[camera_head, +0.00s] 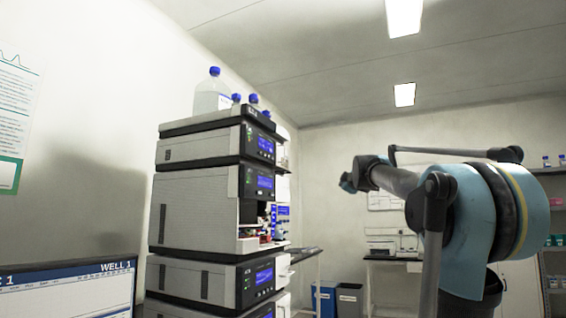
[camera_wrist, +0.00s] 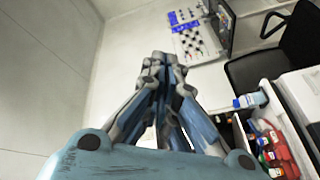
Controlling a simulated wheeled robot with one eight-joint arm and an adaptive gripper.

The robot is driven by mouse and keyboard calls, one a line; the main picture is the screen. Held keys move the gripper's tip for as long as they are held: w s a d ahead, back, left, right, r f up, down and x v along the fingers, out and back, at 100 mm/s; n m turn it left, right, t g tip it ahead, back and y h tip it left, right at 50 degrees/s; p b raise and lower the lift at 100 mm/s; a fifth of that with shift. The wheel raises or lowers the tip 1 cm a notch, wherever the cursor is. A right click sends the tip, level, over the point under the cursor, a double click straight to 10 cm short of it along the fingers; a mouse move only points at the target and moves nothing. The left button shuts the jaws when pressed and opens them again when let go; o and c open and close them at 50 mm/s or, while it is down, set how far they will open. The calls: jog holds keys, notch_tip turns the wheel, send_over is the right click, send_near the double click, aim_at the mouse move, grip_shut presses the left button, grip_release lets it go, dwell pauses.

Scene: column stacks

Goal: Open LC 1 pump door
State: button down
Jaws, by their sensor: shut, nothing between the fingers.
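A tall stack of grey-and-black instrument modules (camera_head: 200,205) stands left of centre in the head view. Several modules have small blue-lit screens on their dark fronts. The labels are too small to read, so I cannot tell which module is the LC 1 pump or pick out its door. The middle module has an open front bay with small red parts inside (camera_head: 266,222). My gripper (camera_wrist: 160,62) is shut and empty in the wrist view, its fingertips together. In the head view my arm reaches away on the right, apart from the stack.
Blue-capped bottles (camera_head: 211,95) stand on top of the stack. A monitor (camera_head: 70,290) is at lower left. Bins (camera_head: 348,298) and a bench are behind. The wrist view shows a panel with rows of fittings (camera_wrist: 198,40), a dark chair (camera_wrist: 285,50) and a container of coloured-capped items (camera_wrist: 272,150).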

jog(key=w+a+r+n+g+y, duration=0.1)
jog(key=w+a+r+n+y, duration=0.2)
jog(key=a+r+n+y, duration=0.65)
jog(key=n+g+y, duration=0.3)
jog(key=n+g, duration=0.4)
send_near(276, 158)
jog(key=shift+m+t, duration=0.25)
jog(key=shift+t, duration=0.05)
jog(key=x, duration=0.6)
